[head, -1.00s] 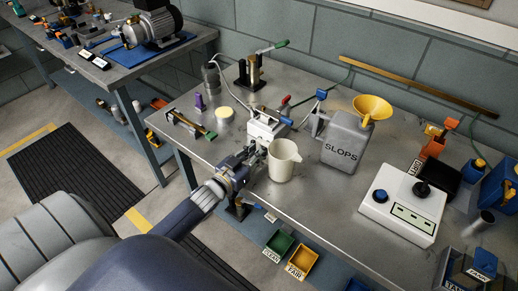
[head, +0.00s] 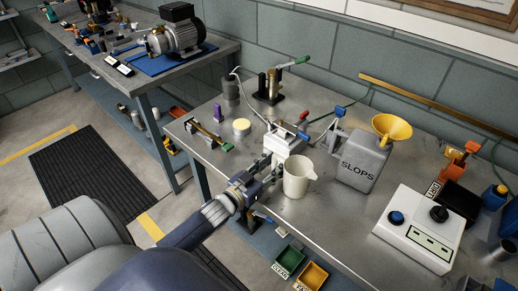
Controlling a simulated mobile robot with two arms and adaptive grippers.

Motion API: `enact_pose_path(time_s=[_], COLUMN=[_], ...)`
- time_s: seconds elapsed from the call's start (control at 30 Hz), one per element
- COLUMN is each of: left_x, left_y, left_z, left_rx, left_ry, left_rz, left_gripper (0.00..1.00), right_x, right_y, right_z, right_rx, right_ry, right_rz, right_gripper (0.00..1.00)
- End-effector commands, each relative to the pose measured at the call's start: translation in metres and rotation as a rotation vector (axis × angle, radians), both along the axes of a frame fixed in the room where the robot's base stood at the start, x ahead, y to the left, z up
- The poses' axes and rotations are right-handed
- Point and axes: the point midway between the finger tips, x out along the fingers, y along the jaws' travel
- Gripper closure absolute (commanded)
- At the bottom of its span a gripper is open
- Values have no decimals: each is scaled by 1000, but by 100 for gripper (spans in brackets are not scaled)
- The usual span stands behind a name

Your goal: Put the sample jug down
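The sample jug (head: 297,178) is a cream-white open jug with its spout toward the right. It stands upright on the grey metal bench, just in front of a small white device. My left gripper (head: 271,170) reaches in from the left, low over the bench beside the jug's left side. Its dark fingers look spread apart, with no part of the jug clearly between them. The jug's handle side is partly hidden by the fingers. My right gripper is not in view.
The white device (head: 287,141) is close behind the jug. The grey SLOPS can (head: 362,164) with a yellow funnel (head: 392,128) stands to the right. A white control box (head: 419,229) sits further right. Green (head: 288,261) and yellow (head: 311,276) bins hang below the front edge.

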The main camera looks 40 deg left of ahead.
Motion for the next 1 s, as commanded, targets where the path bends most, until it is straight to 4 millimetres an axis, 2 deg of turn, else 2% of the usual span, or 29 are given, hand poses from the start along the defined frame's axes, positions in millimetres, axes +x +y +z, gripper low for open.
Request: enact_pose_path(time_s=[0.3,0.5,0.7,1.0], left_x=[-60,-91,-107,-110], left_y=[5,8,9,10], left_z=[-2,-1,0,1], left_rx=[0,-1,0,0], left_ry=[3,2,-1,-1], left_rz=[0,0,0,0], left_gripper=[66,66,66,66], right_x=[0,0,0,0], right_y=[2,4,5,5], right_z=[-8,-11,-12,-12], right_rx=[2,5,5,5], right_ry=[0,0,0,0], right_rz=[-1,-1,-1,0], right_gripper=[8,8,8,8])
